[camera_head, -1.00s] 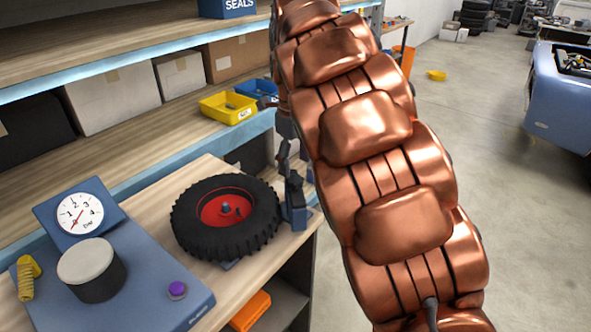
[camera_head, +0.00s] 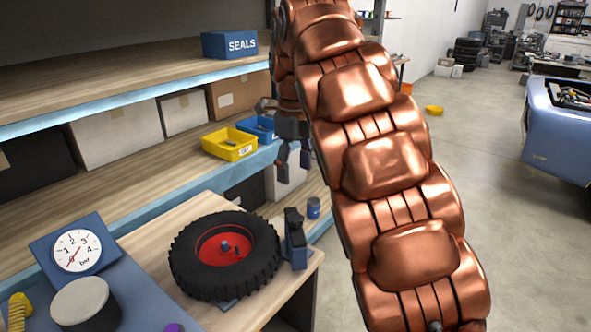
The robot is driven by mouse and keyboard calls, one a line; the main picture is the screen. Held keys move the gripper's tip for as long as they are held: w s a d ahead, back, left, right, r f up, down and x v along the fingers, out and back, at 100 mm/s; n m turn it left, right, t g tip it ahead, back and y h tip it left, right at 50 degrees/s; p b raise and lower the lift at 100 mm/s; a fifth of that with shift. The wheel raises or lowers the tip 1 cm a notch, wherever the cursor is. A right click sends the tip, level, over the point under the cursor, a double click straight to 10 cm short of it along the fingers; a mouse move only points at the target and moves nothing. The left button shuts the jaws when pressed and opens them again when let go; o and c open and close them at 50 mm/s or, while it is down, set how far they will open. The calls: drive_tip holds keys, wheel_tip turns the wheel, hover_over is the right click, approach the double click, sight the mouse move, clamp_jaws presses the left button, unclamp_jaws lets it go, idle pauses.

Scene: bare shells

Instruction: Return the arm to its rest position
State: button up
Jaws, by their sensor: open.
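My copper-coloured arm (camera_head: 385,165) runs from the lower right up to the top middle of the head view. My gripper (camera_head: 293,165) hangs with its dark fingers pointing down, left of the arm. The fingers are apart with nothing between them. It is in front of the lower shelf, above and behind the bench's right end in the picture. Part of the wrist is hidden behind the copper arm links.
A black tyre with red hub (camera_head: 224,252), a dark blue upright device (camera_head: 295,240) and a gauge (camera_head: 76,251) stand on the bench (camera_head: 190,218). Yellow (camera_head: 229,146) and blue bins sit on the shelf beside my gripper. Open floor (camera_head: 470,190) lies to the right.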

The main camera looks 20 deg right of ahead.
idle(0.3)
drive_tip(key=s+f+n, duration=0.6)
drive_tip(key=s+n, duration=0.3)
drive_tip(key=s, duration=0.2)
drive_tip(key=s+a+f+n+g, duration=0.1)
drive_tip(key=s+f+n, duration=0.5)
drive_tip(key=s+n, duration=0.4)
drive_tip(key=s+f+n, duration=0.6)
drive_tip(key=s+n, duration=0.4)
drive_tip(key=s, duration=0.3)
drive_tip(key=shift+s+a+g, duration=0.35)
drive_tip(key=shift+a+g, duration=0.05)
